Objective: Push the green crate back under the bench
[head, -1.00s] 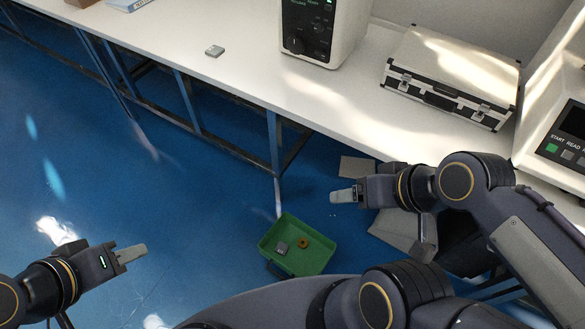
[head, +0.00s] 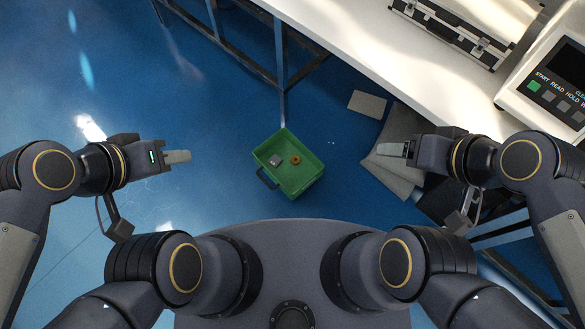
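The green crate (head: 302,184) stands on the blue floor in the head view, out in front of the bench and near my base. It has a dark handle on its lower-left side and holds a small grey block (head: 276,160) and an orange-brown ring (head: 295,160). The white bench (head: 345,65) crosses the upper right. My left gripper (head: 178,157) is left of the crate, apart from it. My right gripper (head: 391,149) is right of the crate, also apart. Each gripper's fingers overlap in this view, so their opening is hidden. Neither visibly holds anything.
A bench leg (head: 280,62) stands beyond the crate. Grey flat sheets (head: 400,150) and a smaller grey plate (head: 367,104) lie on the floor to the right. A metal-edged case (head: 455,30) and a tester (head: 555,85) sit on the bench. Floor left of the crate is clear.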

